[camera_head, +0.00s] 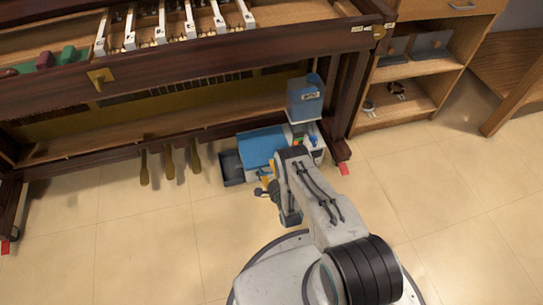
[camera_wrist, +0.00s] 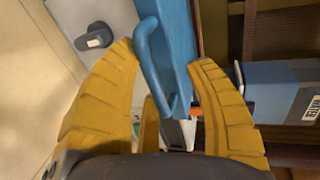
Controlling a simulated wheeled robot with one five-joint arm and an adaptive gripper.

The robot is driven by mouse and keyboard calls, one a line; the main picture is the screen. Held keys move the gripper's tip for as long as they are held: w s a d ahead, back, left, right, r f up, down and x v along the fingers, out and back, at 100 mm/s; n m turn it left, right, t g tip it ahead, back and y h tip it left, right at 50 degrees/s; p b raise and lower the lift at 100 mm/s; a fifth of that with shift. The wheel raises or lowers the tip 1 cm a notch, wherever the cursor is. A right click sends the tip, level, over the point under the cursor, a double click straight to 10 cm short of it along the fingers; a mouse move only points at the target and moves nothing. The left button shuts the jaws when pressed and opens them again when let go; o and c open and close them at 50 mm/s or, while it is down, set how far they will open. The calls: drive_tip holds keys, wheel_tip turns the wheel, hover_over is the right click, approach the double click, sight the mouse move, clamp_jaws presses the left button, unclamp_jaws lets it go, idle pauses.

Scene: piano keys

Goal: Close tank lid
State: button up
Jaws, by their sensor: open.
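A blue panel that looks like the lid (camera_head: 262,146) lies at the floor unit under the piano. In the wrist view, the blue lid (camera_wrist: 180,30) has a curved blue handle (camera_wrist: 144,50). My gripper (camera_head: 268,190) is at the near side of the unit. In the wrist view, my gripper (camera_wrist: 163,58) has its yellow fingers open, one on each side of the handle. I cannot tell whether they touch it. A blue-grey tank (camera_head: 304,100) with a label stands at the back right of the unit, also in the wrist view (camera_wrist: 278,85). The lid's exact angle is unclear.
The piano (camera_head: 215,52) overhangs the unit, with its pedals (camera_head: 168,163) to the left. A dark tray (camera_head: 231,168) lies left of the unit. A piano leg (camera_head: 338,130) is close on the right, beside a wooden shelf (camera_head: 408,115). The tiled floor (camera_head: 140,240) at front left is clear.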

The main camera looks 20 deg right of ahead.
wheel_tip(320, 180, up, 9)
drive_tip(key=w, duration=0.1)
drive_tip(key=shift+w+r+t, duration=0.15)
drive_tip(key=shift+w+t, duration=0.1)
drive_tip(key=shift+t, duration=0.15)
drive_tip(key=shift+s, duration=0.1)
idle(0.3)
